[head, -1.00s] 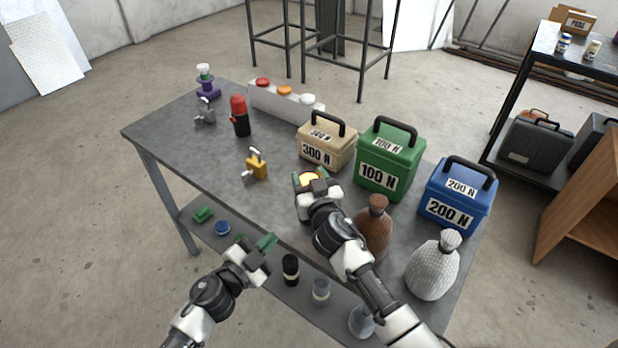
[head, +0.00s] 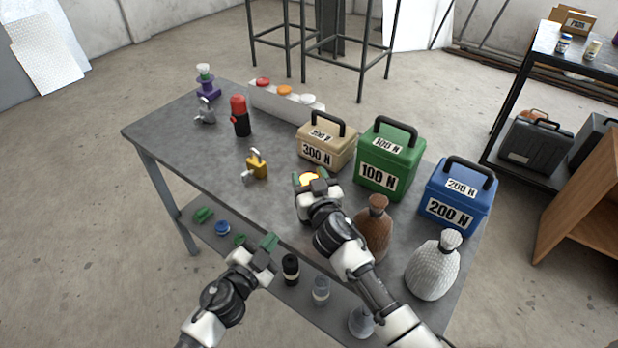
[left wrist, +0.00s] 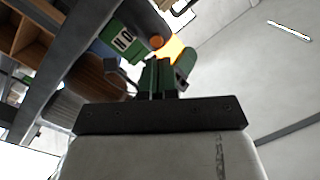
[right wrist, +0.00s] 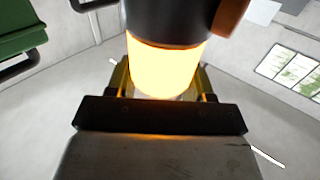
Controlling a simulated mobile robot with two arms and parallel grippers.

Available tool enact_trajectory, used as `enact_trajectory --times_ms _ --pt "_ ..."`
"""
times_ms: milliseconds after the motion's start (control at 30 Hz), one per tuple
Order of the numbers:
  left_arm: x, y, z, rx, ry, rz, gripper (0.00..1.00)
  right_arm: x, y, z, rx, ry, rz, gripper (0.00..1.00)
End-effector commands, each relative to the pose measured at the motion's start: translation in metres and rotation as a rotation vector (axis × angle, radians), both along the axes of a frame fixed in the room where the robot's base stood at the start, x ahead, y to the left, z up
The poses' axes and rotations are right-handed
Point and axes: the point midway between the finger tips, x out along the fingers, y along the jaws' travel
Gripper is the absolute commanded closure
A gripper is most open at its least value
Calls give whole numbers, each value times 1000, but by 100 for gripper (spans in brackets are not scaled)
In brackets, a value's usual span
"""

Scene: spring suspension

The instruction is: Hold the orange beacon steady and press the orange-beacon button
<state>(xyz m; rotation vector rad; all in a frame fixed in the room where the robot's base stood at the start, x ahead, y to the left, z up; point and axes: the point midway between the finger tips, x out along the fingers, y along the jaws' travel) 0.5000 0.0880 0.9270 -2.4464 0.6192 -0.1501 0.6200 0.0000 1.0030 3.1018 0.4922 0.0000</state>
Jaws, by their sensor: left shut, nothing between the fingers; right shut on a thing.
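The orange beacon (head: 309,178) glows at the fingers of my right gripper (head: 320,183), above the table's front half. The right wrist view shows its bright lamp (right wrist: 165,68) between the fingers, with a dark housing beyond it. A brown-orange round piece (right wrist: 232,14) sticks out from that housing's side, and the left wrist view shows a similar round piece (left wrist: 157,41) beside the glow. My left gripper (head: 267,248) is shut and empty near the table's front edge, apart from the beacon in the head view. A white panel (head: 290,105) at the back carries red, orange (head: 285,90) and white caps.
Tan (head: 326,148), green (head: 391,158) and blue (head: 457,195) weight boxes stand right of the beacon. A brown bottle-shaped weight (head: 376,225) and a white one (head: 433,265) are near my right arm. A yellow item (head: 257,165) and a red-topped black cylinder (head: 240,115) stand to the left.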

Motion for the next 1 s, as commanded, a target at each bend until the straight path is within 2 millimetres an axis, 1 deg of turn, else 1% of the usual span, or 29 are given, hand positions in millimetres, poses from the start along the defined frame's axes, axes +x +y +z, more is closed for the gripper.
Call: enact_trajectory --times_ms 133,300,400,567,667,1000 --pt "-1 -2 -3 15 33 189 100 0 0 -1 -1 2 0 75" --pt "-6 4 -2 29 55 380 100 0 0 -1 -1 2 0 75" --pt "-9 7 -1 31 61 451 100 0 0 -1 -1 2 0 75" --pt "-8 7 0 35 64 499 100 0 0 -1 -1 2 0 75" --pt "-1 2 0 35 63 501 100 0 0 -1 -1 2 0 75" --pt "37 -26 1 34 64 497 100 0 0 -1 0 1 0 75"
